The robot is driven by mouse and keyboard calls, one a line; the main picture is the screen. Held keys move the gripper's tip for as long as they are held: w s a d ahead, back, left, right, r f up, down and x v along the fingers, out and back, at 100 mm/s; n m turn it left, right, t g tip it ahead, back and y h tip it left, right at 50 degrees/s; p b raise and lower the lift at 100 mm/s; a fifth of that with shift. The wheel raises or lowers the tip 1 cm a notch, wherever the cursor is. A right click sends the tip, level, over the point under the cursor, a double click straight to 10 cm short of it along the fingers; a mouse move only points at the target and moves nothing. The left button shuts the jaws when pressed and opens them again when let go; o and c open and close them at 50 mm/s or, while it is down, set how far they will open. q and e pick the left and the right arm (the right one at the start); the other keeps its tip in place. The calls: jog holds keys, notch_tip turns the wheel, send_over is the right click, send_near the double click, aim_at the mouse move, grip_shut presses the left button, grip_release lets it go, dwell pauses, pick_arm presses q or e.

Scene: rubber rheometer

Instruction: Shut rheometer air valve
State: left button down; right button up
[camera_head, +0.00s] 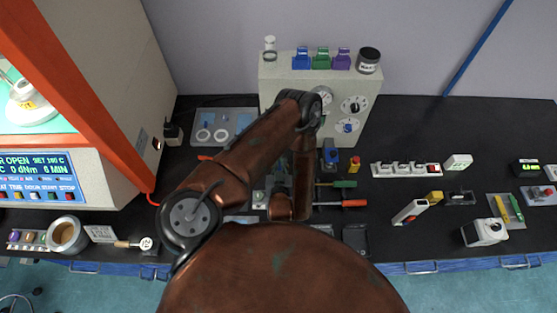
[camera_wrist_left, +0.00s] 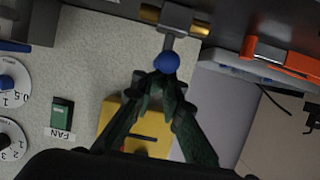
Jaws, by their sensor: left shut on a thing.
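In the left wrist view, my left gripper (camera_wrist_left: 162,78) has its two dark green fingertips closed together at a blue ball knob (camera_wrist_left: 166,62). The knob sits on the end of a short grey stem that comes from a valve with brass fittings (camera_wrist_left: 174,17). The stem points down in the picture. In the head view my brown left arm reaches over the pale box with dials (camera_head: 364,86) at the back and hides the valve and my fingers. The rheometer with its orange frame (camera_head: 62,70) stands at the left. My right gripper is not in view.
Near my fingers in the wrist view are a yellow block (camera_wrist_left: 112,112), a green FAN switch (camera_wrist_left: 62,113), a dial with a blue knob (camera_wrist_left: 8,82) and an orange part (camera_wrist_left: 295,60). Screwdrivers (camera_head: 340,203) and a white socket strip (camera_head: 404,169) lie on the black bench.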

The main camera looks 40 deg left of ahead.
pick_arm(q)
jog(key=c, duration=2)
grip_release()
jog(key=shift+s+d+f+g, duration=0.15)
jog(key=shift+d+f, duration=0.1)
jog(key=shift+f, duration=0.3)
jog(key=shift+s+d+f+g, duration=0.15)
jog(key=shift+d+f, duration=0.05)
jog(key=shift+f, duration=0.35)
jog(key=shift+c, duration=0.2)
jog(key=shift+s, duration=0.1)
jog(key=v, duration=0.5)
jog(key=r+v, duration=0.1)
jog(key=v, duration=0.4)
jog(key=shift+a+r, duration=0.15)
jog(key=shift+r, duration=0.1)
jog(key=shift+s+d+r, duration=0.2)
jog(key=shift+d+r, duration=0.05)
jog(key=shift+r, duration=0.15)
